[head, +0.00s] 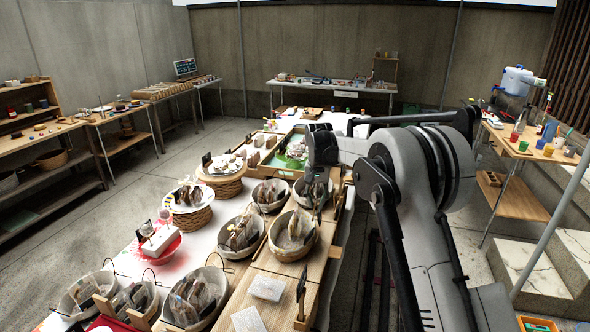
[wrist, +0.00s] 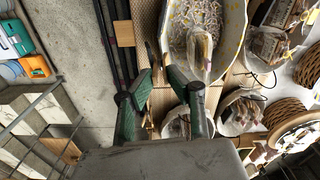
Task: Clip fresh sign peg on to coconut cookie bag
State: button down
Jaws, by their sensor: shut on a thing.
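My gripper (wrist: 157,76) points down over the front edge of the bake-sale table. In the wrist view its green-padded fingers are shut on a small, thin brown thing (wrist: 152,56), likely the fresh sign peg; its sign face cannot be read. Beside it is a basket (wrist: 176,28) with a pale speckled liner. A clear bag with light brown contents (wrist: 204,52) stands in that basket, to the right of the fingertips and apart from them. I cannot read its label, so I cannot tell if it is the coconut cookie bag. In the head view my gripper (head: 314,188) is small and dark.
Several lined baskets of bags stand along the table, including one in the middle (head: 271,243) and one at lower left (head: 213,310). A red cake stand (head: 161,251) and a woven stand (head: 190,220) are to the left. A dark sign holder (head: 301,290) stands near the front edge.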

jog(key=w+a+r+p, duration=0.2)
jog(key=w+a+r, duration=0.1)
jog(key=a+r, duration=0.45)
jog(key=shift+m, duration=0.3)
jog(key=shift+w+d+f+b, duration=0.15)
jog(key=shift+f+b, duration=0.7)
jog(key=shift+f, duration=1.2)
jog(key=shift+f+b, duration=0.7)
jog(key=shift+f, duration=0.35)
jog(key=shift+f+b, duration=0.6)
jog(key=shift+f, duration=0.15)
jog(key=c, duration=2.1)
grip_release()
jog(key=shift+o, duration=1.2)
